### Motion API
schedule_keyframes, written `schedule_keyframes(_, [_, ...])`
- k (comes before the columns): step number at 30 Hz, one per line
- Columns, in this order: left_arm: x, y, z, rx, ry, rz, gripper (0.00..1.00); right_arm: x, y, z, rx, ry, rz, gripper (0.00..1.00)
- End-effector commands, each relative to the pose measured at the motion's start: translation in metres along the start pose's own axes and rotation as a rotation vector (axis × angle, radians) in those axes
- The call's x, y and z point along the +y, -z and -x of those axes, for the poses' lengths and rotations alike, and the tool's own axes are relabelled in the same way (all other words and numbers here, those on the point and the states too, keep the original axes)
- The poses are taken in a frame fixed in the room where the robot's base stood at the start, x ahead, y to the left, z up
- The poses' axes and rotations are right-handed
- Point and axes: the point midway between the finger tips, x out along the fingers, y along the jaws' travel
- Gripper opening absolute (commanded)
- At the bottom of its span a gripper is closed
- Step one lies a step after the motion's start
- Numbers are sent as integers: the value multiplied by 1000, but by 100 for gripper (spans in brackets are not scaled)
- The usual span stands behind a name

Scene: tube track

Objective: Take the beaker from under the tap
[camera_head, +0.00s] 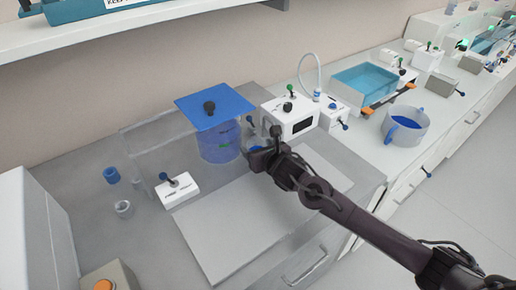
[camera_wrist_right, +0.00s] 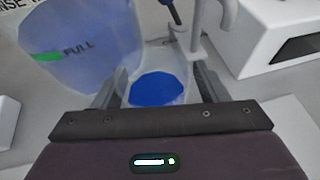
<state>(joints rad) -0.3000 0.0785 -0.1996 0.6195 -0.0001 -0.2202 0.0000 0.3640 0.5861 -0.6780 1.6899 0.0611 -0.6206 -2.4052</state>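The clear beaker (camera_wrist_right: 158,92) has blue liquid in it and sits between the two fingers of my right gripper (camera_wrist_right: 163,84) in the right wrist view. The fingers flank its walls closely; whether they press on it I cannot tell. In the head view my right gripper (camera_head: 262,156) reaches in beside the blue tank (camera_head: 218,148) and largely hides the beaker. A grey spout pipe (camera_wrist_right: 197,35) rises just behind the beaker in the right wrist view, with a dark blue lever (camera_wrist_right: 173,12) nearby. My left gripper is not in view.
The tank, marked FULL, has a blue lid (camera_head: 215,104) and stands left of my gripper. A white box (camera_head: 291,118) is behind right. A white switch box (camera_head: 176,189) and small cups (camera_head: 123,208) lie left. The pale board (camera_head: 235,235) in front is clear.

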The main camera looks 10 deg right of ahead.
Motion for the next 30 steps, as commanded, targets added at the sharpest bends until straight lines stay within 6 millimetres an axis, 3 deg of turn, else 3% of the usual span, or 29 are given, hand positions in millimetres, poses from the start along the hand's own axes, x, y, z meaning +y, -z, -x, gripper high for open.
schedule_keyframes(1, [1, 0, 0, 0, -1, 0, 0, 10, 0, 1, -2, -22, 4, 82])
schedule_keyframes(19, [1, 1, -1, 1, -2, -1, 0, 13, 0, 6, -4, -30, 5, 82])
schedule_keyframes(30, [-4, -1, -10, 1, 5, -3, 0, 0, 3, 60, -2, -11, 0, 82])
